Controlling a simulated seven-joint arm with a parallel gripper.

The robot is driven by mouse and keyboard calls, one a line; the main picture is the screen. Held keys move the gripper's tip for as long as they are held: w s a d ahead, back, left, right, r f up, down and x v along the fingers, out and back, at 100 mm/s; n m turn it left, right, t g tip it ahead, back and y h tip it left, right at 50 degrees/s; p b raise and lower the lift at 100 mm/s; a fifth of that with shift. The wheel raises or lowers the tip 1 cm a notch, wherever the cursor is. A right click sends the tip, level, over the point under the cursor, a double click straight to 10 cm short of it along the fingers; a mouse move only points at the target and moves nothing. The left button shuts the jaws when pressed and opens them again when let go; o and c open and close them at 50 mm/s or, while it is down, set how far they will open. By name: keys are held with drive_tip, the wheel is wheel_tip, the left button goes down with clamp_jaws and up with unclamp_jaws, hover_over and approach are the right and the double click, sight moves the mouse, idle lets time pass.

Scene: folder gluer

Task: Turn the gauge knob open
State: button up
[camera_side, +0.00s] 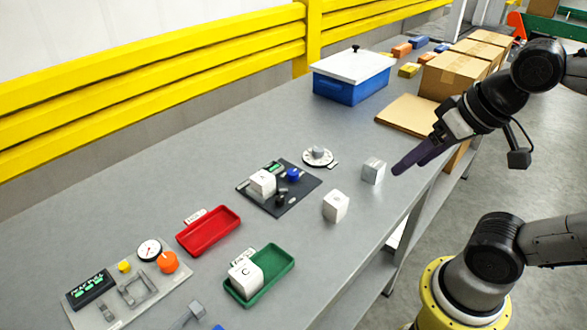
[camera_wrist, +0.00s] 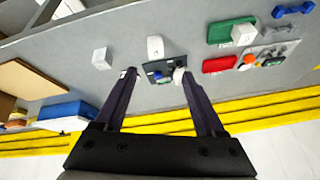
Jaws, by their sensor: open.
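A panel (camera_side: 128,285) at the lower left carries a round white gauge (camera_side: 149,250), an orange knob (camera_side: 167,262) beside it, a yellow button (camera_side: 124,266) and a dark display. The orange knob also shows small in the wrist view (camera_wrist: 249,59), at the right. A separate round white dial with a grey knob (camera_side: 318,153) lies on the table behind the loose blocks. I cannot tell which way the orange knob is turned. My gripper (camera_side: 402,168) is open and empty, above the table's right edge, far from the panel. Its two fingers (camera_wrist: 156,76) show apart in the wrist view.
A dark board (camera_side: 300,197) with a white block, two loose blocks (camera_side: 335,206) (camera_side: 373,171), a red tray (camera_side: 209,236) and a green tray (camera_side: 284,264) lie between. A blue box (camera_side: 350,84), cardboard boxes (camera_side: 455,75) and a yellow rail (camera_side: 150,75) stand behind.

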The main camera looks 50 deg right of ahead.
drive_tip(key=w+r+m, duration=0.6)
drive_tip(key=w, duration=0.2)
drive_tip(key=m+g, duration=0.5)
drive_tip(key=m, duration=0.2)
hover_over(293, 171)
wheel_tip(293, 171, down, 13)
wheel_tip(293, 171, down, 14)
drive_tip(key=shift+s+a+f, duration=0.1)
drive_tip(key=shift+s+f, duration=0.05)
drive_tip(key=shift+c, duration=0.4)
clamp_jaws()
